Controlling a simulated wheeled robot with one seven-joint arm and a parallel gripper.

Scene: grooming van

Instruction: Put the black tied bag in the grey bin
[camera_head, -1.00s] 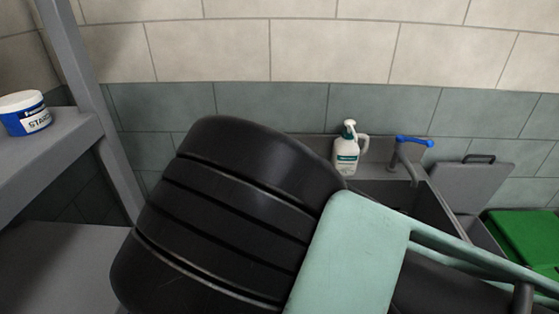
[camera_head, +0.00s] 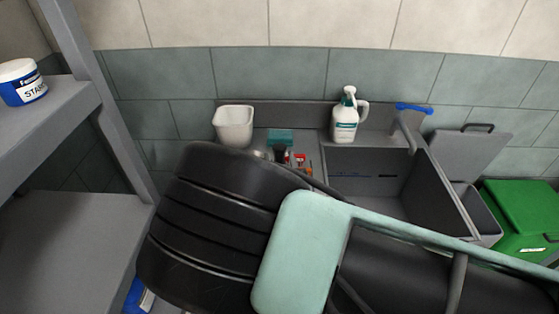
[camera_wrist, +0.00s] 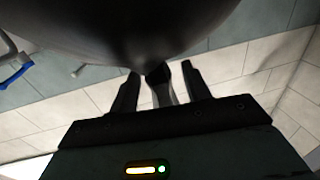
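The black tied bag (camera_wrist: 150,25) fills the top of the wrist view as a large dark rounded body. Its narrow tied neck points toward my gripper (camera_wrist: 161,70). The two fingers stand on either side of the neck, with light gaps showing between them and it, so my gripper looks open around it. In the head view my arm covers the middle, and neither the bag nor my gripper can be made out there. The grey bin (camera_head: 484,213) stands at the right of the sink, its lid (camera_head: 468,156) raised against the wall. Its inside is mostly hidden.
A green-lidded bin (camera_head: 522,215) stands right of the grey one. The sink (camera_head: 375,165) has a blue-handled tap (camera_head: 407,125) and a white pump bottle (camera_head: 345,118) behind it. A white cup (camera_head: 234,124) is left of these. A shelf (camera_head: 45,120) with a tub (camera_head: 22,82) is at far left.

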